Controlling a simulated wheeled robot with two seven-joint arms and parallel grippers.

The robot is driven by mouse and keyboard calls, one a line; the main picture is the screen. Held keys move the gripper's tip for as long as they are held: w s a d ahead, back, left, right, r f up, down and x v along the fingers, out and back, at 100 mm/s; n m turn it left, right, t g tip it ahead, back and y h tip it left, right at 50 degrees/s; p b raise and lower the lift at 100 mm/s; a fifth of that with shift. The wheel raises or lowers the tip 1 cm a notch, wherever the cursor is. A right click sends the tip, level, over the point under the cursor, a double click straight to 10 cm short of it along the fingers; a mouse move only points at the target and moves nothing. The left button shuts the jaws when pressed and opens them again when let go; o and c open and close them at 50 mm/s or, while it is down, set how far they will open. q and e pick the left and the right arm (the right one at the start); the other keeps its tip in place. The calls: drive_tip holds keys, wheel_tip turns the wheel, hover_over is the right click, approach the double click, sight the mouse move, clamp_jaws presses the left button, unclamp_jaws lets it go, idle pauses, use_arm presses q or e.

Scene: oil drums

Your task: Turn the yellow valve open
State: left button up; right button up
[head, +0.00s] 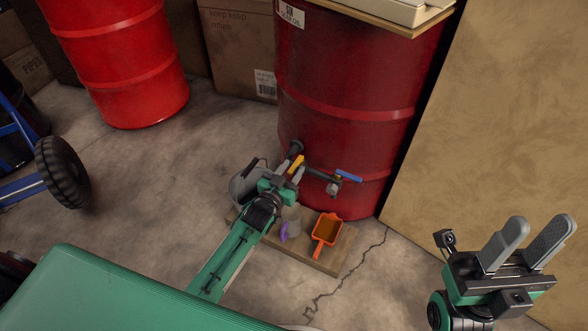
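The yellow valve (297,163) is a small yellow handle at the lower front of a dark red drum (345,125), beside a dark fitting. My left gripper (293,173) is right at the yellow handle and hides part of it. Whether its fingers touch or close on the handle cannot be made out. My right gripper (540,228) is at the lower right, away from the drum. Its two grey fingers are apart with nothing between them.
A blue-handled tap (347,176) sits just right of the yellow valve. A cardboard panel (490,130) stands right. A bright red drum (125,65) stands left.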

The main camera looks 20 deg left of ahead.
use_arm(q)
drive_tip(key=shift+w+d, duration=0.15)
drive_tip(key=shift+w, duration=0.75)
clamp_jaws()
